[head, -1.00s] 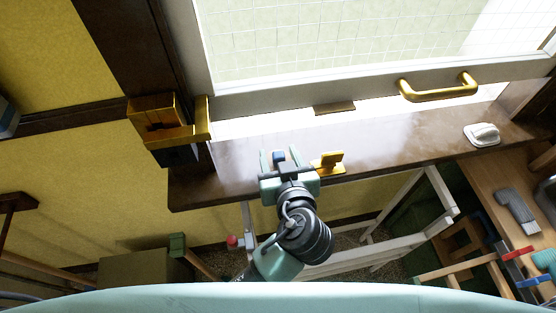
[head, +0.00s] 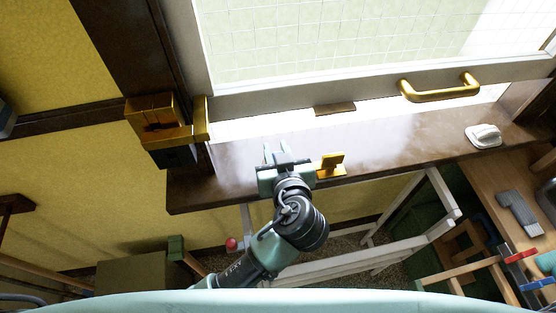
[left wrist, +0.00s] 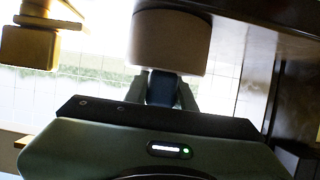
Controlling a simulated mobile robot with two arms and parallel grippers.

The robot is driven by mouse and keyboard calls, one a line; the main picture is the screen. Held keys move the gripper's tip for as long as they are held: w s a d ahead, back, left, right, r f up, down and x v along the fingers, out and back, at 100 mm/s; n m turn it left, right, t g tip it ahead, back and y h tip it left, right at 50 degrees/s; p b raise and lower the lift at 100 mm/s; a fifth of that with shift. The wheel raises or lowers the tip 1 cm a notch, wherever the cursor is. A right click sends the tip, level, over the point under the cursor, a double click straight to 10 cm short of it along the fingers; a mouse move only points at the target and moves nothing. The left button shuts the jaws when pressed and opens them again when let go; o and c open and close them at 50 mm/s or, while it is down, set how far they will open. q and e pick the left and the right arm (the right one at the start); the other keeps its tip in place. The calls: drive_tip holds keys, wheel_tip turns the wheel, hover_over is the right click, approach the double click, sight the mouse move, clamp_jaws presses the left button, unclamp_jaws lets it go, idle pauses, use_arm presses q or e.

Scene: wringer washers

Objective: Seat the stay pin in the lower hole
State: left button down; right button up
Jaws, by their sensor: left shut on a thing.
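My left gripper (head: 276,151) is over the dark brown sill (head: 225,170), below the window sash. In the left wrist view its fingers (left wrist: 161,92) are shut on a dark blue piece (left wrist: 160,87), which I take to be the stay pin. A cream, rounded block (left wrist: 170,40) shows right beyond the blue piece; I cannot tell whether the two are joined. The fingers hide most of the held piece in the head view. A small brass bracket (head: 331,165) stands just right of the gripper. I cannot make out the lower hole. My right gripper is not in view.
A brass fitting (head: 155,118) is on the dark frame at left. The sash has a brass handle (head: 440,88) and a small brass plate (head: 334,108). A white fitting (head: 484,135) sits on the sill at right. A workbench with tools (head: 518,212) is at lower right.

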use_arm(q)
drive_tip(key=shift+r, duration=0.15)
drive_tip(key=shift+r+p, duration=0.45)
drive_tip(key=shift+p, duration=0.1)
drive_tip(key=shift+r+p, duration=2.1)
drive_tip(key=shift+r, duration=0.6)
drive_tip(key=shift+f, duration=0.1)
